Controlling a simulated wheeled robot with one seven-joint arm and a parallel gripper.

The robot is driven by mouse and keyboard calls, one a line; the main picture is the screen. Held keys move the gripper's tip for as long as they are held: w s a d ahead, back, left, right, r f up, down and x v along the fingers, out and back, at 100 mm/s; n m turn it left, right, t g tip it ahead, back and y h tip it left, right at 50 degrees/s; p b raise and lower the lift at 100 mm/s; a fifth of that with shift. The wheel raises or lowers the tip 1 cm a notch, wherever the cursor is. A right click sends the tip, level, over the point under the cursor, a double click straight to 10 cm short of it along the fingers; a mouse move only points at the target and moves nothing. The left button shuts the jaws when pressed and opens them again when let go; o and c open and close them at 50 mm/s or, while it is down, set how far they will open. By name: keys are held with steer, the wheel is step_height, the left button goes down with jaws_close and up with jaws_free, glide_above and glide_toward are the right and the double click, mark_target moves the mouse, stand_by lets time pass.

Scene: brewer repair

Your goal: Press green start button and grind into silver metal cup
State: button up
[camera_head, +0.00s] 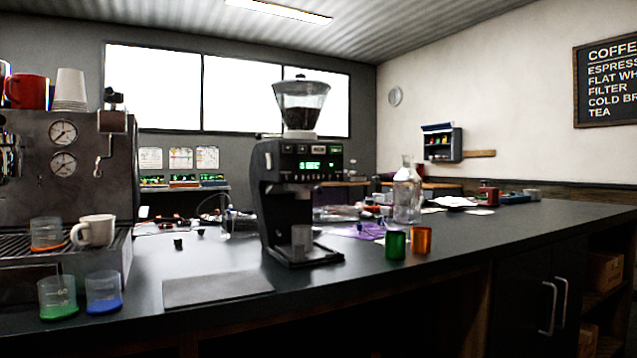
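The black grinder (287,200) stands upright on the dark counter, with a clear hopper (301,105) of dark beans on top. Its front panel has a lit green display (310,164) and a row of small buttons; I cannot tell which one is the green start button. A silver-grey cup (301,241) stands upright on the grinder's base, below the outlet. Its inside is hidden from this angle. My gripper is not in view.
A green cup (395,245) and an orange cup (422,240) stand right of the grinder, near a glass carafe (407,192). A grey mat (217,287) lies front left. The espresso machine (62,170), a white mug (95,230) and several clear cups are at the left.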

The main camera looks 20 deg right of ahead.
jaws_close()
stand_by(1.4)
